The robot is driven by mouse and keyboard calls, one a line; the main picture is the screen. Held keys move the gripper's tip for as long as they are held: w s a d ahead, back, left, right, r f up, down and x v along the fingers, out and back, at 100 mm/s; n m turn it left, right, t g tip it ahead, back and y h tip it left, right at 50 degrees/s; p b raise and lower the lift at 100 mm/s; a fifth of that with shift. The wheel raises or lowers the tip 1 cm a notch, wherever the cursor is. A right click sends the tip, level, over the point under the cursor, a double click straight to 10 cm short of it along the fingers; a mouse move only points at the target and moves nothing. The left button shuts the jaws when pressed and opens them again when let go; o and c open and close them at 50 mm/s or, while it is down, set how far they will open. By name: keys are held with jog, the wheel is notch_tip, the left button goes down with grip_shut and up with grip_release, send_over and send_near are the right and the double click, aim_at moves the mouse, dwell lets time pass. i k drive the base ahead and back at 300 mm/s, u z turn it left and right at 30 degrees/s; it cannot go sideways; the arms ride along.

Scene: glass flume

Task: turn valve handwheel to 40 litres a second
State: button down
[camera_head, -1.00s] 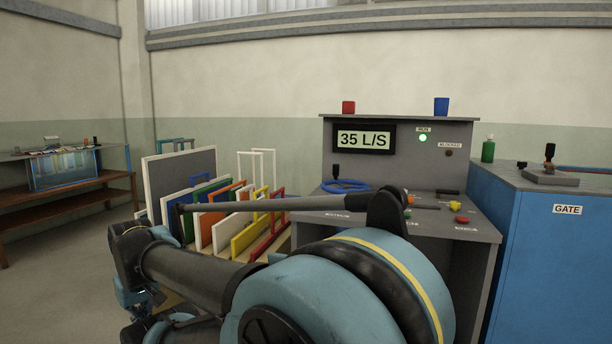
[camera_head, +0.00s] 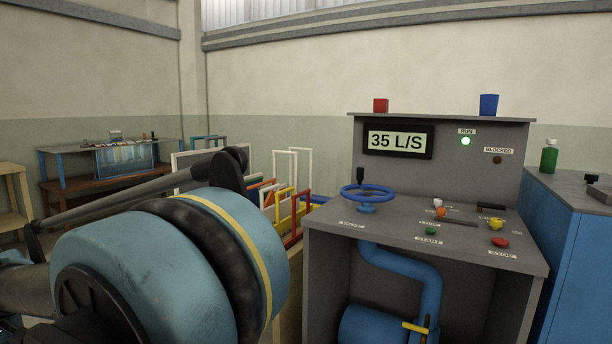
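The valve handwheel (camera_head: 367,193) is a blue ring on a short blue stem at the left of the grey control desk. A black knob (camera_head: 360,174) stands up from its far left rim. The display (camera_head: 398,141) on the upright panel reads 35 L/S. The green lamp under the RUN label (camera_head: 465,141) is lit, and the lamp under BLOCKED (camera_head: 497,160) is dark. My arm fills the lower left, apart from the wheel. My gripper is not in view.
The desk (camera_head: 330,217) also holds a green START button (camera_head: 431,231), a red STOP button (camera_head: 500,242) and small knobs. Blue pipework (camera_head: 428,285) runs beneath. A rack of coloured frames stands left of the desk. A blue cabinet (camera_head: 580,240) stands at right.

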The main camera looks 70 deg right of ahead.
aim_at(389, 194)
jog(key=u, duration=0.15)
jog(key=k, duration=1.15)
jog(key=z, duration=1.7)
jog(key=i, duration=1)
